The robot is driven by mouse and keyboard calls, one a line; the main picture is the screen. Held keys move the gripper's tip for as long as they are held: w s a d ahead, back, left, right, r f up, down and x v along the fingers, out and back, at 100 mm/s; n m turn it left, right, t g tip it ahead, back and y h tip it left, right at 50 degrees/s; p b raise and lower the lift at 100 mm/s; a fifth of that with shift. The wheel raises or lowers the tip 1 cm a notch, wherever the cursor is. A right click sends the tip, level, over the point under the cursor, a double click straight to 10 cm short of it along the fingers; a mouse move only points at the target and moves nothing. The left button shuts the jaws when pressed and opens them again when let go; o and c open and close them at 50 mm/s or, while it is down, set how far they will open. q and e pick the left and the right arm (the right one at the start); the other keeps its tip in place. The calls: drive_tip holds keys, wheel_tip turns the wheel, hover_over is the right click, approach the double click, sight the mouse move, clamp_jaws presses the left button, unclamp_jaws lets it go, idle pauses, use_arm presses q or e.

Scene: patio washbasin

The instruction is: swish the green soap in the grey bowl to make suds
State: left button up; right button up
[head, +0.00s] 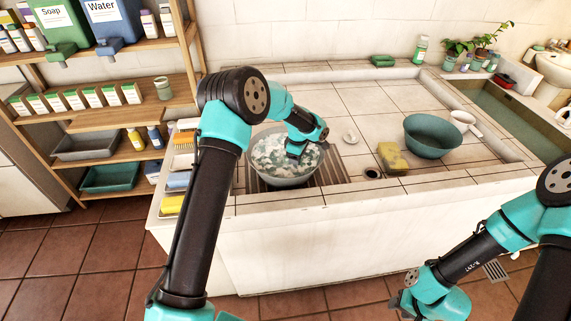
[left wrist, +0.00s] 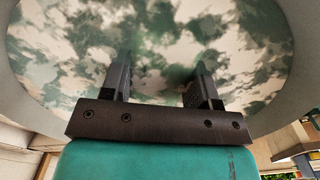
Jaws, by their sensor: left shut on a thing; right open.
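The grey bowl (head: 283,182) sits at the left of the counter, over a slatted drain. White suds in patches float on the green-grey liquid inside it. My left gripper (head: 295,154) reaches down into the bowl, its fingers among the suds. In the left wrist view its two fingers (left wrist: 160,84) stand apart, dipped into the liquid, inside the bowl's pale rim (left wrist: 283,60). It is shut on the green soap, which the suds and liquid hide. My right gripper (head: 402,300) is open and empty, low in front of the counter.
A green block (head: 382,60) lies on the back ledge. Brushes and sponges lie at the left edge. The counter's middle is mostly clear.

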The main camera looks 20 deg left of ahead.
use_arm(q)
drive_tip(key=shift+s, duration=1.2)
drive_tip(key=shift+w, duration=0.1)
drive_tip(key=shift+w+d, duration=0.1)
drive_tip(key=shift+w, duration=2.85)
drive_tip(key=shift+s, duration=0.15)
drive_tip(key=shift+s, duration=2.9)
drive_tip(key=shift+w, duration=0.1)
drive_tip(key=shift+w, duration=2.95)
